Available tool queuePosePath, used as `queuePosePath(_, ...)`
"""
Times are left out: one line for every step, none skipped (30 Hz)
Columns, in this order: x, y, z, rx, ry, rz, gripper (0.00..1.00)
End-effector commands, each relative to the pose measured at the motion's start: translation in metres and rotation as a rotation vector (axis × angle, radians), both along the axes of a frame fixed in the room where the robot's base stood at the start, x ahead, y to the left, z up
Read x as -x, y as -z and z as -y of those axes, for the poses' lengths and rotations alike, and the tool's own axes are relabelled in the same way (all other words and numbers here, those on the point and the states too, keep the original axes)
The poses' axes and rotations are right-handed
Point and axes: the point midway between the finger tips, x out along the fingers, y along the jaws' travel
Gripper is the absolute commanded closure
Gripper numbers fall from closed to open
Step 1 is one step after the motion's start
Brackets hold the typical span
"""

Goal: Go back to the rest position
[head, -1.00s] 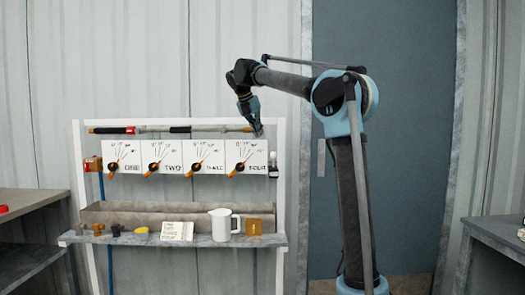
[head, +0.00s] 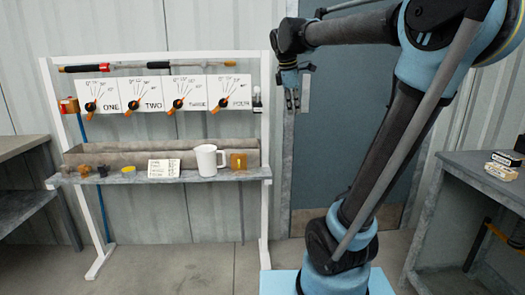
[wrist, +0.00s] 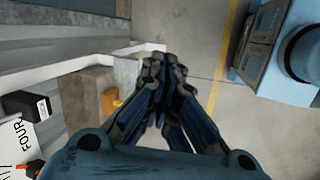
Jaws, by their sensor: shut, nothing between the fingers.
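My gripper (head: 292,101) hangs fingers-down at the end of my arm, to the right of the white rack (head: 266,140) and in front of the blue-grey door (head: 335,100). In the wrist view my gripper's fingers (wrist: 163,75) are together and empty. It is apart from the panels and touches nothing I can see. The dial panels labelled ONE (head: 99,97), TWO (head: 145,94), THREE (head: 187,93) and FOUR (head: 230,92) hang on the rack, each with an orange-handled black knob.
A white mug (head: 206,160), a written card (head: 164,168), a yellow disc (head: 128,169) and an orange block (head: 239,162) are on the rack's grey shelf (head: 120,180). A workbench (head: 470,175) with small boxes (head: 502,166) stands right. Another bench (head: 25,147) stands left. The floor between is clear.

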Motion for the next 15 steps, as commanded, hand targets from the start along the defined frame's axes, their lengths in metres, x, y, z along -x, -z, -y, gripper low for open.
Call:
queuePosePath(0.016,0.015,0.011,-0.027,0.077,0.007,1.0)
queuePosePath(0.024,0.024,0.016,-0.044,0.123,0.012,1.0)
queuePosePath(0.036,0.035,0.022,-0.068,0.184,0.017,1.0)
queuePosePath(0.045,0.044,0.027,-0.085,0.232,0.022,1.0)
queuePosePath(0.053,0.052,0.031,-0.101,0.279,0.026,1.0)
queuePosePath(0.064,0.064,0.036,-0.125,0.341,0.032,1.0)
queuePosePath(0.073,0.074,0.04,-0.141,0.389,0.035,1.0)
queuePosePath(0.082,0.083,0.044,-0.157,0.435,0.039,1.0)
queuePosePath(0.093,0.095,0.049,-0.179,0.498,0.044,1.0)
queuePosePath(0.102,0.105,0.052,-0.196,0.545,0.047,1.0)
queuePosePath(0.11,0.115,0.055,-0.212,0.592,0.051,1.0)
queuePosePath(0.122,0.128,0.058,-0.234,0.655,0.055,1.0)
queuePosePath(0.13,0.139,0.061,-0.25,0.703,0.058,1.0)
queuePosePath(0.139,0.149,0.064,-0.265,0.751,0.062,1.0)
queuePosePath(0.15,0.162,0.066,-0.286,0.813,0.065,1.0)
